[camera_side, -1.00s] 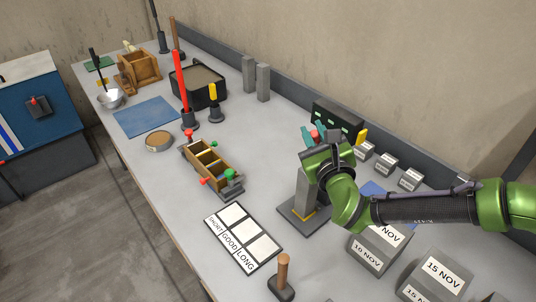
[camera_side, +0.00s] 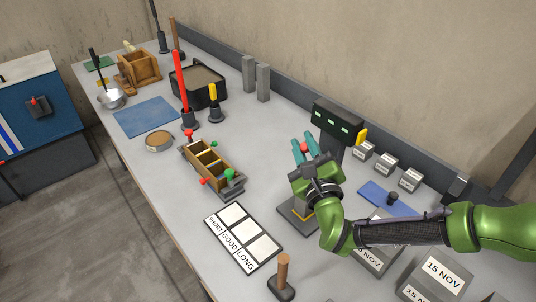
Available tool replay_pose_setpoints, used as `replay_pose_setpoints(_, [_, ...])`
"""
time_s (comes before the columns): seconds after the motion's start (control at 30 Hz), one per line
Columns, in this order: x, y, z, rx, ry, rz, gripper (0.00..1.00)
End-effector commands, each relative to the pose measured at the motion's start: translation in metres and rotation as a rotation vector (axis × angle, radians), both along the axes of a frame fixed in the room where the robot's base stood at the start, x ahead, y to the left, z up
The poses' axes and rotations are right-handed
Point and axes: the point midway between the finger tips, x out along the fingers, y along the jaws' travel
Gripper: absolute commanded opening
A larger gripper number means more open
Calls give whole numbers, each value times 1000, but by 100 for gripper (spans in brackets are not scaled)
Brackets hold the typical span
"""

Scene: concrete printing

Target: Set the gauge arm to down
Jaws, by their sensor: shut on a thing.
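The gauge stands at the right middle of the table: a dark head (camera_side: 338,119) with several green-lit displays on a grey column, with a flat base (camera_side: 289,216). A yellow piece (camera_side: 361,137) sticks out at the right of the head. My gripper (camera_side: 308,149) has teal fingers and is in front of the column, below the head. It is shut on a red knob (camera_side: 309,148), which appears to be the end of the gauge arm. The rest of that arm is hidden behind my gripper and wrist.
A card marked SHORT, GOOD, LONG (camera_side: 242,238) lies left of the base. A wooden mould (camera_side: 209,166) with red and green knobs lies beyond it. Dated grey cubes (camera_side: 436,276), a mallet (camera_side: 283,276) and a blue mat (camera_side: 377,200) are nearby.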

Motion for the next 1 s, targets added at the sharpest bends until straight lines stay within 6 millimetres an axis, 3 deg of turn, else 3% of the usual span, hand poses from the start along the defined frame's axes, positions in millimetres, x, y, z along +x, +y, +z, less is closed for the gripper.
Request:
replay_pose_setpoints(0.6, [-21, 20, -55, -395, -391, 1, 0])
replay_pose_setpoints(1.0, [-24, 23, -74, -529, -527, 2, 0])
